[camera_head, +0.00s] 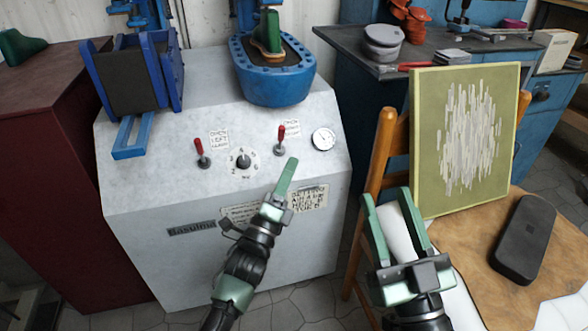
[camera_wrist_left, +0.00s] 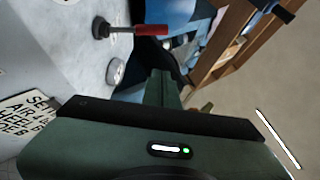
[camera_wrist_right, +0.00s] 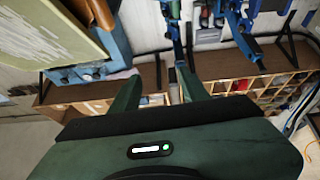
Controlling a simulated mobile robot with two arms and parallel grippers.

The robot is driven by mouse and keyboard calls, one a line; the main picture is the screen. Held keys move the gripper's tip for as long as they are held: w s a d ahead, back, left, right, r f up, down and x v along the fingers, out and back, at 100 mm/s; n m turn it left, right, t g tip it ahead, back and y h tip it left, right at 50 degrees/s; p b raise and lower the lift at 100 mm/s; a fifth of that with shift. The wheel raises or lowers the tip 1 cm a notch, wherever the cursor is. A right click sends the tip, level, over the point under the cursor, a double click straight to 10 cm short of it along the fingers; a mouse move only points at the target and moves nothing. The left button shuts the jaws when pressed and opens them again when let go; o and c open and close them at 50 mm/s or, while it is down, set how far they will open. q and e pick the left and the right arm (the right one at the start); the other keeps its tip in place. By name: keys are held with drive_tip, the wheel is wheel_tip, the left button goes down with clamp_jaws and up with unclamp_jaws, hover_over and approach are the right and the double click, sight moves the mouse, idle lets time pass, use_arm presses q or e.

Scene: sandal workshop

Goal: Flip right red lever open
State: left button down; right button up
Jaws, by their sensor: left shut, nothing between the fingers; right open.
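The right red lever (camera_head: 281,135) stands upright on the sloped panel of the grey machine (camera_head: 140,210), left of a round gauge (camera_head: 323,138). In the left wrist view the lever (camera_wrist_left: 150,29) shows at the top, with its red handle pointing right. The left red lever (camera_head: 199,149) also stands up on the panel. My left gripper (camera_head: 290,165) is shut and empty, its tips just below the right lever and apart from it. My right gripper (camera_head: 384,197) is open and empty, in front of the wooden chair, away from the machine.
A round dial (camera_head: 242,160) sits between the levers. A blue press tray (camera_head: 270,85) with a sandal form is above the right lever. A chair (camera_head: 382,150) with a green board (camera_head: 465,135) and a dark case (camera_head: 524,238) stands at right.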

use_arm(q)
drive_tip(key=s+r+p+v, duration=0.1)
drive_tip(key=p+v, duration=0.1)
drive_tip(key=v, duration=0.7)
drive_tip(key=shift+s, duration=0.25)
use_arm(e)
wheel_tip(320, 180, down, 9)
drive_tip(key=w+g+h, duration=0.2)
drive_tip(key=g, duration=0.3)
drive_tip(key=shift+d+f, duration=0.15)
drive_tip(key=shift+d, duration=0.15)
use_arm(q)
drive_tip(key=shift+a+r, duration=0.1)
drive_tip(key=shift+a, duration=0.05)
use_arm(e)
drive_tip(key=shift+w, duration=0.1)
